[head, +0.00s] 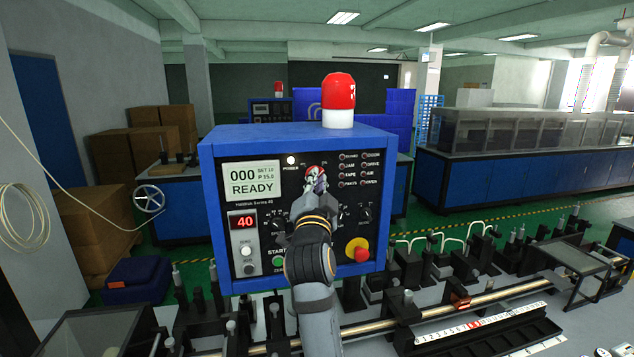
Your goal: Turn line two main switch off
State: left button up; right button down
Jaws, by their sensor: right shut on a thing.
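A blue control box (207,190) with a black front panel stands in the middle of the head view. A red rotary switch (314,170) sits at the panel's upper middle, right of a lit white POWER lamp (291,160). My right gripper (315,182) reaches up to this switch and is shut on it, hiding much of it and its position. The display (252,178) reads 000 and READY. I cannot read a line number on the box. My left gripper is not in view.
A red emergency button (358,249) on yellow sits at lower right of the panel, and a green button (279,262) lies left of my arm. A red-topped beacon (338,98) stands on the box. A metal rail (380,326) and ruler (480,322) run in front.

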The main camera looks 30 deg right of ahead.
jog(key=shift+d+r+n+t+y+p, duration=0.1)
jog(key=shift+n+t+y+p, duration=0.4)
jog(key=shift+n+y+p, duration=2.35)
jog(key=shift+d+f+n+t+y+b, duration=0.1)
jog(key=shift+n+t+y+b, duration=0.65)
jog(key=shift+n, duration=4.8)
jog(key=shift+d+r+n+t+y+p, duration=0.2)
jog(key=shift+n+y+p, duration=0.85)
jog(key=shift+n+y, duration=2.2)
jog(key=shift+a+f+n+h, duration=0.15)
jog(key=shift+n+h, duration=0.8)
jog(key=shift+n, duration=0.1)
jog(key=c, duration=1.4)
grip_release()
jog(key=shift+f, duration=0.1)
